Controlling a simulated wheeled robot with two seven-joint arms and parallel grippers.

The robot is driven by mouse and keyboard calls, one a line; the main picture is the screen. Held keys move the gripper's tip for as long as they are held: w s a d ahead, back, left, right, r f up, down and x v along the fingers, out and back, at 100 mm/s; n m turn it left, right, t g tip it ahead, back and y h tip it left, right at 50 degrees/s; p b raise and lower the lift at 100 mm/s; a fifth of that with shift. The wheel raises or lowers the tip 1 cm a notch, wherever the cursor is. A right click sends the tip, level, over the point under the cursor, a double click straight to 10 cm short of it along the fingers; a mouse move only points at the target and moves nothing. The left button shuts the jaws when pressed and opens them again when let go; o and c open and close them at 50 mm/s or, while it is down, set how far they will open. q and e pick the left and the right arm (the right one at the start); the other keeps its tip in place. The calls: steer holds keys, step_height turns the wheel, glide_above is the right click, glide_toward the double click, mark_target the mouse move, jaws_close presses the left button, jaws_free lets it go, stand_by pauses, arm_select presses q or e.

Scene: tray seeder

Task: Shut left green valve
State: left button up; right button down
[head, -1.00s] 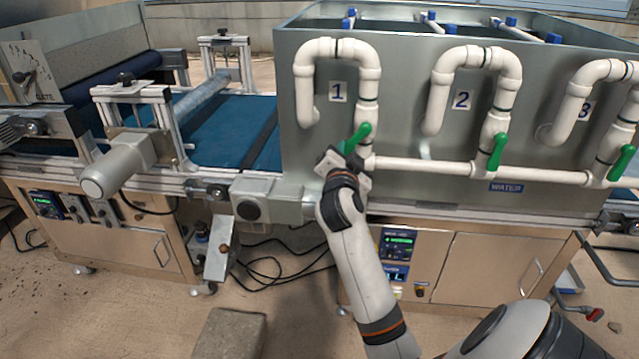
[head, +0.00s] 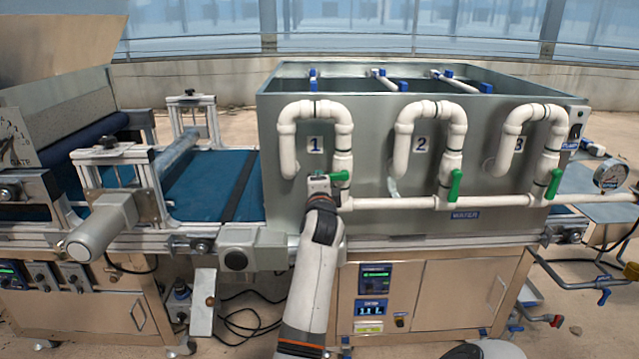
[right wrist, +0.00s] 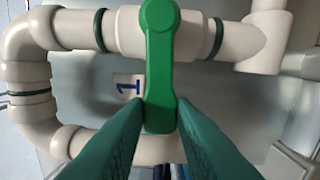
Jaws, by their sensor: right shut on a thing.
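The left green valve (head: 338,176) is on the white pipe (head: 342,140) marked 1. Its handle lies roughly level, across the upright pipe. My right gripper (head: 326,180) is at the handle from the left and shut on it. In the right wrist view, the green handle (right wrist: 160,70) runs across the pipe (right wrist: 125,30), and its free end is between the two green fingers of my right gripper (right wrist: 161,112). The finger contact is partly hidden in the head view. My left gripper is not in view.
Green valves on pipe 2 (head: 455,186) and pipe 3 (head: 554,184) have handles near upright, along their pipes. A white water pipe (head: 400,203) runs below along the grey tank (head: 375,178). A grey motor box (head: 240,250) stands left of my arm.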

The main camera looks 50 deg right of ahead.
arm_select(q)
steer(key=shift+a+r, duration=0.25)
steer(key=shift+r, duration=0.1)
arm_select(e)
steer(key=shift+r+m, duration=0.25)
steer(key=shift+m, duration=0.25)
steer(key=c, duration=1.2)
jaws_free()
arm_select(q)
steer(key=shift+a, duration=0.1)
